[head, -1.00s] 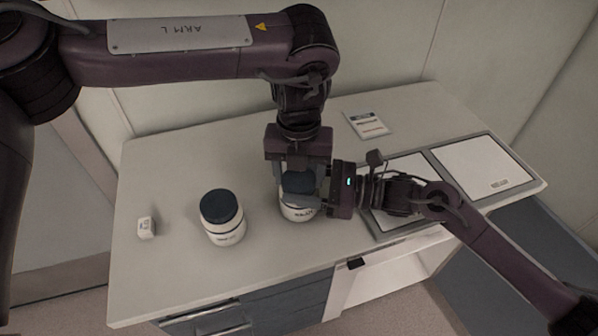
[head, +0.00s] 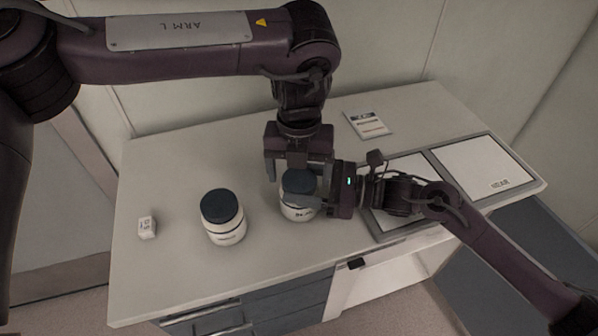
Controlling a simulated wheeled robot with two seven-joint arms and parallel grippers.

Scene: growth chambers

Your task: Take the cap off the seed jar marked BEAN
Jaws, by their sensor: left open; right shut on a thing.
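Two white jars with dark caps stand upright on the counter in the head view. The right-hand jar (head: 291,212) has its dark cap (head: 298,183) on it; its label is partly hidden and I cannot read it. My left gripper (head: 297,172) points down over this cap with its fingers apart. My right gripper (head: 312,204) comes in from the right and is shut on the same jar's body. The left-hand jar (head: 226,236) stands apart with its dark cap (head: 219,206) on; its label is too small to read.
A small white block (head: 147,228) lies at the counter's left. A white card (head: 368,124) lies at the back. Two pale square panels, one partly under my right arm and one at the far right (head: 483,167), lie on the right. The counter's (head: 180,280) front left is clear.

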